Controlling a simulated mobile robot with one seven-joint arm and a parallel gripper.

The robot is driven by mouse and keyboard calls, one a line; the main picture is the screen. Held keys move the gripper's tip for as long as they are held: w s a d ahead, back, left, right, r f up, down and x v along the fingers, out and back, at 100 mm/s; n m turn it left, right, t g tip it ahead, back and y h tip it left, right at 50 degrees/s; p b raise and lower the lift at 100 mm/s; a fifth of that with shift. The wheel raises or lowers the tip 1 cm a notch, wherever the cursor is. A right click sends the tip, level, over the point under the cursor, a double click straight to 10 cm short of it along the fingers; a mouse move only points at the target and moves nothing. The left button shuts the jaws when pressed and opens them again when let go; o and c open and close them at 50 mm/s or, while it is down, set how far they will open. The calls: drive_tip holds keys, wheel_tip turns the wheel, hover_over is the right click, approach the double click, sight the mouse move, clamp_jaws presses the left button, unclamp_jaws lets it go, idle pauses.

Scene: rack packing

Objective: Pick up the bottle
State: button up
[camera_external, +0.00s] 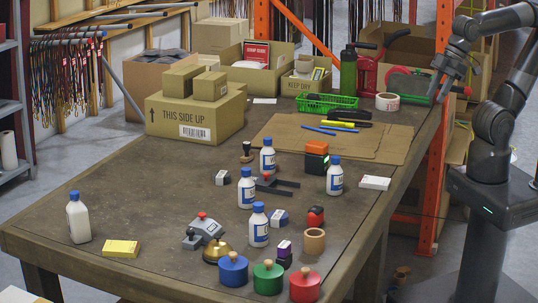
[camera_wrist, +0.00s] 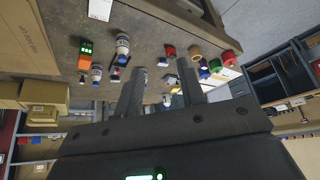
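Several white bottles with blue caps stand upright on the brown workbench (camera_external: 150,200). One bottle (camera_external: 78,222) stands alone at the near left. Others stand mid-table: a front bottle (camera_external: 259,230), a bottle (camera_external: 246,190) behind it, a back bottle (camera_external: 268,160) and a right bottle (camera_external: 334,178). A green bottle (camera_external: 348,75) stands at the far end. My gripper (camera_external: 440,88) is open and empty, raised near the bench's far right side, away from the white bottles. In the wrist view its fingers (camera_wrist: 162,72) are apart; a white bottle (camera_wrist: 122,45) shows beyond them, and the left finger partly hides another.
Small items crowd the bottles: stamps, a brass bell (camera_external: 217,250), a tape roll (camera_external: 314,240), and blue, green and red (camera_external: 305,286) lidded pots. Cardboard boxes (camera_external: 195,112) and a green basket (camera_external: 325,102) stand farther back. The bench's left-middle surface is clear.

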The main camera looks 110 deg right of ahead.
drive_tip(key=shift+o, duration=0.4)
drive_tip(key=shift+o, duration=1.1)
